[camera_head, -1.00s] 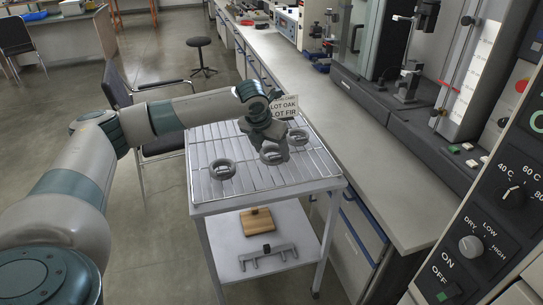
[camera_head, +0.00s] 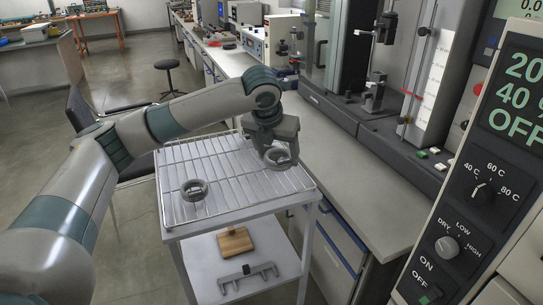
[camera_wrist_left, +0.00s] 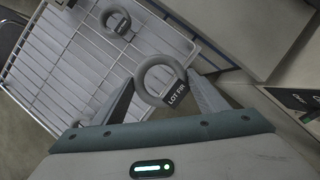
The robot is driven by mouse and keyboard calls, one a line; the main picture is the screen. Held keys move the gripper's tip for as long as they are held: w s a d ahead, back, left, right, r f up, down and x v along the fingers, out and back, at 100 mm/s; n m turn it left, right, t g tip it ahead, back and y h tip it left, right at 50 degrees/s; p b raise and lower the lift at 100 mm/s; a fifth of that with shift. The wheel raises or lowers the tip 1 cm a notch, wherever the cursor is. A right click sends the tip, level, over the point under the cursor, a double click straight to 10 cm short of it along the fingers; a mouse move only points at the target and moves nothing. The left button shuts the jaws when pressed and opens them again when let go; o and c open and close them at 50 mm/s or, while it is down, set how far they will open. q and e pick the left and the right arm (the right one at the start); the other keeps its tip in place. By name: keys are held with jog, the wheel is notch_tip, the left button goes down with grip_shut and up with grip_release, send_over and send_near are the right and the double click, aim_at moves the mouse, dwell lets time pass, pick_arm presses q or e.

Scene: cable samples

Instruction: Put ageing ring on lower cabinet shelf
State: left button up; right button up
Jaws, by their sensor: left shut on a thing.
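My left gripper (camera_head: 268,135) is shut on a grey ring (camera_head: 281,158), near the right side of the wire rack on the trolley. In the left wrist view the held ring (camera_wrist_left: 153,80) sits between the fingers, and its dark tag reads "LOT FIR". It appears to be held above the rack; the exact gap is unclear. A second grey ring (camera_head: 194,190) lies on the wire rack (camera_head: 222,208), and also shows in the left wrist view (camera_wrist_left: 117,22). A panel (camera_head: 470,215) with dials and a green display stands at the right. No cabinet shelf is visible. My right gripper is not in view.
The trolley's lower shelf (camera_head: 205,262) carries a wooden block (camera_head: 235,242) and a grey pronged holder (camera_head: 248,277). A long bench (camera_head: 345,165) with test equipment runs along the right of the trolley. A chair stands behind my left arm, and a stool (camera_head: 168,75) farther back.

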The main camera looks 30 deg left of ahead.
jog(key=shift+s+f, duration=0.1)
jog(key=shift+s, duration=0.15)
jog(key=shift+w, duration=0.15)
